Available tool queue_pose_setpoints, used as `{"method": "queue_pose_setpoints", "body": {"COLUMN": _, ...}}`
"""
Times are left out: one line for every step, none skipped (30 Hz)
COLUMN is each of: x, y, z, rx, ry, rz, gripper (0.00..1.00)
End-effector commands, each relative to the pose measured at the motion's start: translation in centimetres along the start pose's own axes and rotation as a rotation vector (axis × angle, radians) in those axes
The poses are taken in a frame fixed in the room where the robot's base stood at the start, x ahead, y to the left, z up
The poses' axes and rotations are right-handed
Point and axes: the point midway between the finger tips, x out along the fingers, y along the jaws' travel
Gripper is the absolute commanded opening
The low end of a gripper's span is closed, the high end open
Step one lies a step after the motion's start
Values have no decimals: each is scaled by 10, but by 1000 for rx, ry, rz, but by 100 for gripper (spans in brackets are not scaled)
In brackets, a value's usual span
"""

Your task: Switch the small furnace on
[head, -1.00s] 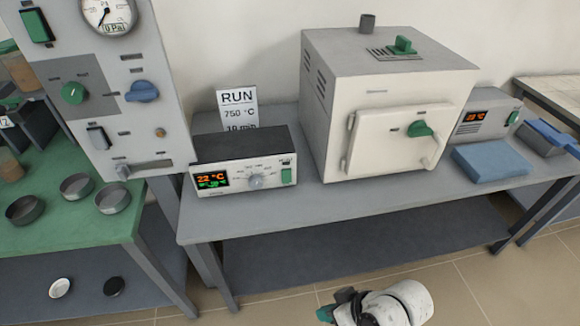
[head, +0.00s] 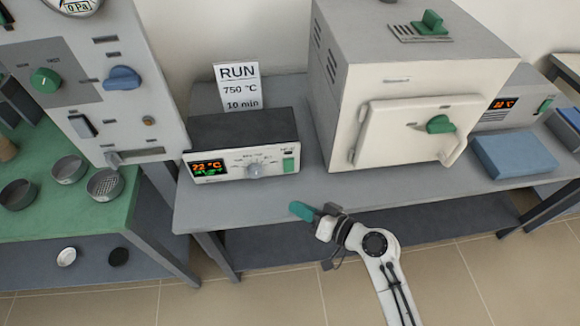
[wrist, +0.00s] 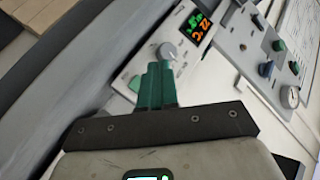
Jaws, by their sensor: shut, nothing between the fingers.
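The cream furnace (head: 400,75) with a closed door stands on the grey bench (head: 230,205); its door has a green knob (head: 440,124). Left of it is a control box (head: 240,160) with a lit display (head: 209,168) reading about 22 °C, a grey dial (head: 254,171) and a green switch (head: 289,165) at its right end. I cannot tell the switch's position. My gripper (head: 299,210) is shut and empty, in front of the bench edge below the switch. In the wrist view, the shut green fingers (wrist: 157,72) point at the box, beside its dial (wrist: 167,51).
A RUN 750 °C, 10 min sign (head: 239,88) stands behind the box. A tall panel (head: 110,80) with knobs is at left, above a green table (head: 110,225) with dishes. A second display unit (head: 500,112) and a blue block (head: 515,155) are at right.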

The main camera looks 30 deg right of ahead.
Motion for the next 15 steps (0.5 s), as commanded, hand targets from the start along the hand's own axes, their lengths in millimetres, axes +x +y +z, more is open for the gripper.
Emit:
{"method": "queue_pose_setpoints", "body": {"x": 0, "y": 0, "z": 0, "rx": 0, "ry": 0, "rz": 0, "gripper": 0}}
{"method": "queue_pose_setpoints", "body": {"x": 0, "y": 0, "z": 0, "rx": 0, "ry": -1, "rz": 0, "gripper": 0}}
{"method": "queue_pose_setpoints", "body": {"x": 0, "y": 0, "z": 0, "rx": 0, "ry": -1, "rz": 0, "gripper": 0}}
{"method": "queue_pose_setpoints", "body": {"x": 1, "y": 0, "z": 0, "rx": -1, "ry": -1, "rz": 0, "gripper": 0}}
{"method": "queue_pose_setpoints", "body": {"x": 1, "y": 1, "z": -1, "rx": -1, "ry": -1, "rz": 0, "gripper": 0}}
{"method": "queue_pose_setpoints", "body": {"x": 2, "y": 2, "z": -2, "rx": -1, "ry": -1, "rz": 0, "gripper": 0}}
{"method": "queue_pose_setpoints", "body": {"x": 4, "y": 3, "z": -2, "rx": -1, "ry": -1, "rz": 0, "gripper": 0}}
{"method": "queue_pose_setpoints", "body": {"x": 5, "y": 4, "z": -3, "rx": -1, "ry": -1, "rz": 0, "gripper": 0}}
{"method": "queue_pose_setpoints", "body": {"x": 8, "y": 6, "z": -5, "rx": -1, "ry": 0, "rz": 0, "gripper": 0}}
{"method": "queue_pose_setpoints", "body": {"x": 10, "y": 8, "z": -7, "rx": -1, "ry": 0, "rz": 0, "gripper": 0}}
{"method": "queue_pose_setpoints", "body": {"x": 12, "y": 10, "z": -9, "rx": -1, "ry": 0, "rz": 1, "gripper": 0}}
{"method": "queue_pose_setpoints", "body": {"x": 16, "y": 12, "z": -11, "rx": -1, "ry": 1, "rz": 1, "gripper": 0}}
{"method": "queue_pose_setpoints", "body": {"x": 19, "y": 14, "z": -13, "rx": -1, "ry": 1, "rz": 1, "gripper": 0}}
{"method": "queue_pose_setpoints", "body": {"x": 21, "y": 16, "z": -16, "rx": -1, "ry": 1, "rz": 1, "gripper": 0}}
{"method": "queue_pose_setpoints", "body": {"x": 26, "y": 20, "z": -18, "rx": -1, "ry": 1, "rz": 1, "gripper": 0}}
